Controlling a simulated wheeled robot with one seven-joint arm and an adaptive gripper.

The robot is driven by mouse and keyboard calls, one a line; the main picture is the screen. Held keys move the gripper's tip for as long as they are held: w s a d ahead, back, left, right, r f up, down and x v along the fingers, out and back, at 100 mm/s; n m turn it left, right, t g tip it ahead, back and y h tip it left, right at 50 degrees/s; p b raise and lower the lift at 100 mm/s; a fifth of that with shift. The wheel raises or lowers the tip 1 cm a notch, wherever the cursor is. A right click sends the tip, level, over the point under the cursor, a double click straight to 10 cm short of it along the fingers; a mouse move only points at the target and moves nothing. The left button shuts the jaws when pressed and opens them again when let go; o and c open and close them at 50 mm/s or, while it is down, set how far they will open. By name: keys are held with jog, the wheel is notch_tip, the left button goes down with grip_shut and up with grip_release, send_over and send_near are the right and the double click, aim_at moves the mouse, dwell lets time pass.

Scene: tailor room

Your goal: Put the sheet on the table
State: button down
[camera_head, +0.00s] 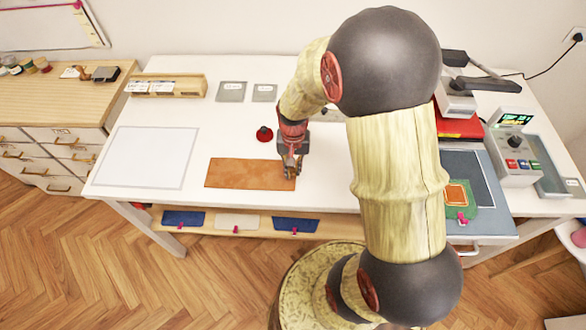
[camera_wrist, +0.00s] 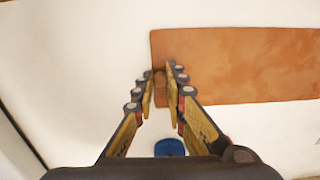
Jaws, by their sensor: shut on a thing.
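A flat orange-brown sheet (camera_head: 236,173) is over the middle of the white table (camera_head: 165,89), near its front edge. It also shows in the wrist view (camera_wrist: 245,65). My gripper (camera_head: 291,172) points down at the sheet's right end and is shut on it. In the wrist view my gripper (camera_wrist: 162,97) has a small brown piece at the sheet's edge between its fingertips. The sheet looks flat and level; I cannot tell whether it touches the table.
A white rectangle with a grey outline (camera_head: 146,157) is at the table's left. A red knob (camera_head: 264,134) stands behind the sheet. A wooden holder (camera_head: 166,85) and grey cards are at the back. A machine (camera_head: 514,146) and dark board (camera_head: 468,172) are at the right. A blue disc (camera_wrist: 170,147) is near my gripper.

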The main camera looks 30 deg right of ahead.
jog(key=shift+f, duration=0.15)
jog(key=c, duration=1.9)
grip_release()
jog(key=shift+o, duration=0.4)
jog(key=s+a+r+n+t+p, duration=0.1)
jog(key=a+r, duration=0.1)
jog(key=r, duration=0.9)
jog(key=s+a+r+n+t+p, duration=0.1)
jog(key=s+a+r, duration=0.1)
jog(key=r, duration=0.9)
jog(key=s+a+r+n+t, duration=0.3)
jog(key=s+a+r+n, duration=0.2)
jog(key=s+a+r, duration=0.2)
jog(key=s+r, duration=0.2)
jog(key=s, duration=0.1)
jog(key=shift+r+t, duration=0.3)
jog(key=shift+r, duration=0.05)
